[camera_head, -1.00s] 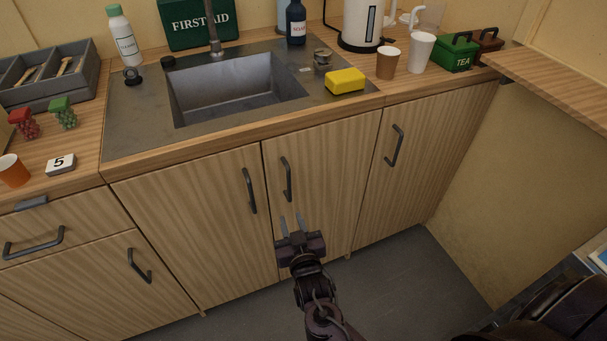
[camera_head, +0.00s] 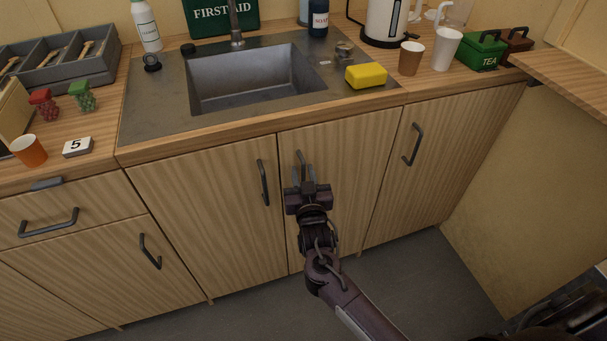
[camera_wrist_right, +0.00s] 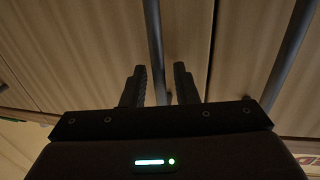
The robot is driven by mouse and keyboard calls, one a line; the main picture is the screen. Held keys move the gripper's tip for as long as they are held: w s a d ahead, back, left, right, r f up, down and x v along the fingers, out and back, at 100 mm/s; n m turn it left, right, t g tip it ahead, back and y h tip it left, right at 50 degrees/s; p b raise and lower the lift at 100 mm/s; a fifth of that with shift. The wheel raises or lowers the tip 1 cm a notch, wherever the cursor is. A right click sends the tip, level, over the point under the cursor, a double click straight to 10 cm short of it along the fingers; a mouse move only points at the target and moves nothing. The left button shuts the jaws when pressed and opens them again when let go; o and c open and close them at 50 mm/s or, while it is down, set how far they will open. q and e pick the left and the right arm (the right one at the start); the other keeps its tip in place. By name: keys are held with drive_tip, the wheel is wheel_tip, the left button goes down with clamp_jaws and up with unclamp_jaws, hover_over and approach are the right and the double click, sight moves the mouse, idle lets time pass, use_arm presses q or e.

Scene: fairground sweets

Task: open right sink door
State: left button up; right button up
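The right sink door (camera_head: 345,200) is a light wood panel under the sink, and it is closed. Its dark vertical bar handle (camera_head: 299,158) is near its left edge, partly hidden by my right gripper (camera_head: 307,173). The right gripper is open at the handle. In the right wrist view the handle bar (camera_wrist_right: 154,45) runs down between the two separated fingers (camera_wrist_right: 160,85), with gaps on both sides. I cannot tell how deep it sits between them. My left gripper is not in view.
The left sink door's handle (camera_head: 262,183) is close to the left of my gripper and shows in the wrist view (camera_wrist_right: 290,60). Another cupboard handle (camera_head: 414,145) is further right. A yellow sponge (camera_head: 366,75) and a brown cup (camera_head: 411,58) stand on the counter above. The floor (camera_head: 400,280) in front is clear.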

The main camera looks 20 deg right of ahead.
drive_tip(key=shift+c, duration=0.2)
clamp_jaws()
drive_tip(key=shift+s, duration=0.15)
